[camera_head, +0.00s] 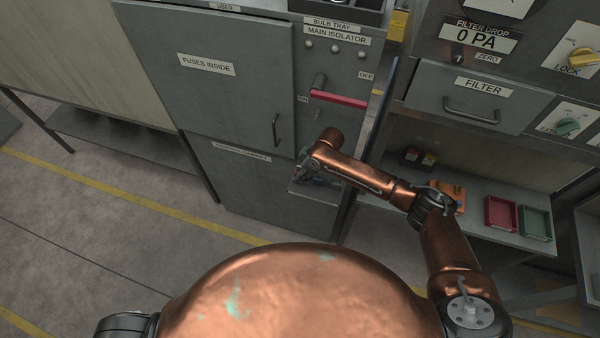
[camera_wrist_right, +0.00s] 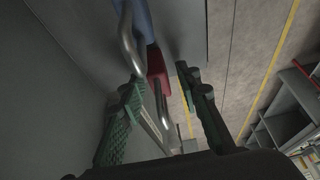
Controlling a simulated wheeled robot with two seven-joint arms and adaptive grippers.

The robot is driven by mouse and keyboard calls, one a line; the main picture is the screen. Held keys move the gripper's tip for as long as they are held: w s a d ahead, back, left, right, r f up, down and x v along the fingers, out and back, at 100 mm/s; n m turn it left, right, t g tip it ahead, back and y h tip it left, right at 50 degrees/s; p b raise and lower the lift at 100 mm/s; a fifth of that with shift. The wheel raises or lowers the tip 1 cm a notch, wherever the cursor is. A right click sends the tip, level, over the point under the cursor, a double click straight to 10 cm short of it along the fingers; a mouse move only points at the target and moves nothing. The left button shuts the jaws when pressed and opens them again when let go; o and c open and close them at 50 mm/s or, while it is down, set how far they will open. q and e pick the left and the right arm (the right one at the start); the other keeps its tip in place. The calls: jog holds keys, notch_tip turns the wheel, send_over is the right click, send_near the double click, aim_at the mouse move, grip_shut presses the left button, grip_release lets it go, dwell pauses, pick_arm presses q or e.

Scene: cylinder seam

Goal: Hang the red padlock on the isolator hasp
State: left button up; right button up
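The red padlock (camera_wrist_right: 157,67) shows in the right wrist view beyond and between my fingertips, with its silver shackle (camera_wrist_right: 164,112) towards me. My right gripper (camera_wrist_right: 158,78) has its green-padded fingers apart; I see no clear contact with the padlock. In the head view my right gripper (camera_head: 304,174) is low at a small shelf (camera_head: 318,192) on the cabinet front, and the red padlock cannot be made out there. The main isolator's red handle (camera_head: 338,99) is above the gripper. A small metal piece (camera_head: 317,113) below the handle may be the hasp. My left gripper is out of view.
A blue padlock (camera_wrist_right: 142,22) with a silver shackle is right beside the red one. The fuse cabinet door (camera_head: 210,85) is shut at left. At right, a lower shelf holds a red bin (camera_head: 501,213) and a green bin (camera_head: 535,222). Open floor lies left.

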jog(key=shift+b, duration=0.3)
jog(key=shift+d+r, duration=0.15)
jog(key=shift+r, duration=0.15)
jog(key=b+v, duration=0.2)
jog(key=v, duration=0.5)
jog(key=shift+s+d, duration=0.2)
jog(key=shift+s, duration=0.15)
